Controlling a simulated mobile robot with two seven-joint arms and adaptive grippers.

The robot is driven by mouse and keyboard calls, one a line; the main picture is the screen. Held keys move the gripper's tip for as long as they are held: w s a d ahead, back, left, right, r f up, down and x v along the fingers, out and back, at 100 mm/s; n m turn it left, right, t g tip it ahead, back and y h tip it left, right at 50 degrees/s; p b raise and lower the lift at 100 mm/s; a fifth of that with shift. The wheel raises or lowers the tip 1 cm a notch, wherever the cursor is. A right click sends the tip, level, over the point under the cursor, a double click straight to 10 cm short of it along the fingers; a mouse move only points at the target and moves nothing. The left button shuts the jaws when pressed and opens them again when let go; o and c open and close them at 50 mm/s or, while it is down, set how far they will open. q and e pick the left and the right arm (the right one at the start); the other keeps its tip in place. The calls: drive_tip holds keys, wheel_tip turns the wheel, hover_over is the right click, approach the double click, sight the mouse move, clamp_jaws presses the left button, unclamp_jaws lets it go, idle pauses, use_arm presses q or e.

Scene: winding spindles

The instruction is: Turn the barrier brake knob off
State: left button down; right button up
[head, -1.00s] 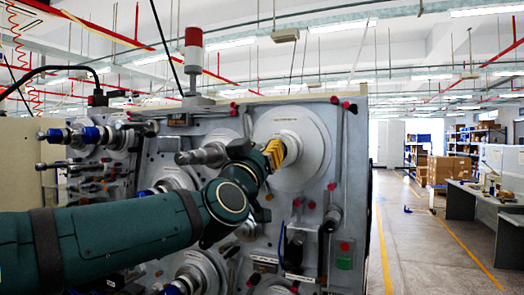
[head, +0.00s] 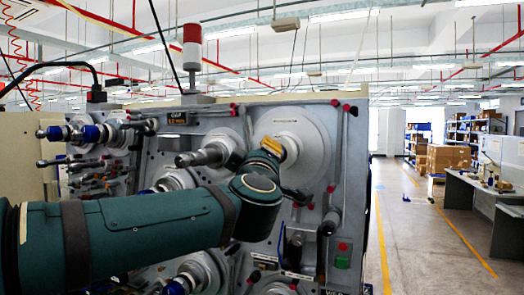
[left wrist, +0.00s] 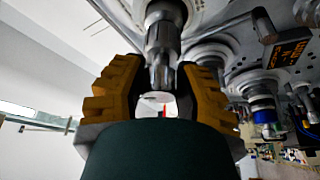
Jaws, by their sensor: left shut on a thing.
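The barrier brake knob appears to be the metal knob (left wrist: 163,72) at the hub of a large pale disc (head: 307,138), at the upper right of the machine in the head view. My left gripper (head: 274,147) is at this hub, its yellow fingers around the knob and shut on it. In the left wrist view, my left gripper (left wrist: 162,80) has one finger on each side of the ribbed metal end. The fingers and wrist hide most of the knob in the head view. Its on or off setting cannot be read. My right gripper is not in view.
The machine panel (head: 341,165) carries other spindles, including a grey one (head: 200,157) left of my gripper and a blue-capped one (head: 90,133) farther left. A lever (head: 328,221) sits below right of the disc. The aisle (head: 410,230) at right is open floor.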

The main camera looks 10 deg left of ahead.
use_arm(q)
drive_tip(key=shift+r+n+g+y+p, duration=0.15)
drive_tip(key=shift+n+g+y+p, duration=0.25)
drive_tip(key=shift+n, duration=0.8)
drive_tip(key=c, duration=0.6)
unclamp_jaws()
drive_tip(key=shift+c, duration=0.2)
drive_tip(key=v, duration=1.2)
